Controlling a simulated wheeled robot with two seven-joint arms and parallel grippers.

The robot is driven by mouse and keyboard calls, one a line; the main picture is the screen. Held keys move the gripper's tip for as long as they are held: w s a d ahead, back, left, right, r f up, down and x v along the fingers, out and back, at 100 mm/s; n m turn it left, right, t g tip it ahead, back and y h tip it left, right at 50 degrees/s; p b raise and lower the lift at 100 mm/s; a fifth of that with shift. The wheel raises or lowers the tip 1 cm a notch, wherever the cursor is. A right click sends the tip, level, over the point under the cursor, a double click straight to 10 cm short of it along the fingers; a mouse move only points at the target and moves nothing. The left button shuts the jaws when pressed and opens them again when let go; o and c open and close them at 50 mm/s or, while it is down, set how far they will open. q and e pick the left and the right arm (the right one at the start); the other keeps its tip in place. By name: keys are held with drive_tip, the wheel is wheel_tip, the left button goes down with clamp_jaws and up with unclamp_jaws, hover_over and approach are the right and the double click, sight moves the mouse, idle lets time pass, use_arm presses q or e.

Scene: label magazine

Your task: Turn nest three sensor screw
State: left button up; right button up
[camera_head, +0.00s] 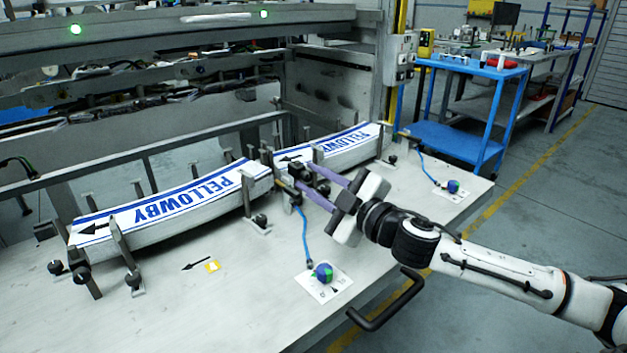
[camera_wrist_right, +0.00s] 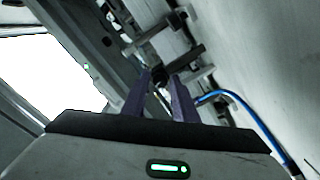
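My right gripper (camera_head: 306,180) reaches in from the right with two purple fingers at a dark sensor bracket (camera_head: 321,188) between the two label stacks. In the right wrist view my right gripper (camera_wrist_right: 164,78) has its fingers apart, and a small dark part (camera_wrist_right: 161,74) shows between or just beyond the tips. I cannot tell whether the fingers touch it. The screw itself is too small and partly hidden to make out clearly. A blue cable (camera_head: 305,236) runs from this bracket down to the bench, and the cable also shows in the wrist view (camera_wrist_right: 232,98). My left gripper is not in view.
A blue-green knob (camera_head: 323,272) sits on a white plate, with another (camera_head: 453,186) farther right. A black handle (camera_head: 388,302) edges the bench.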

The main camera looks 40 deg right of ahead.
clamp_jaws()
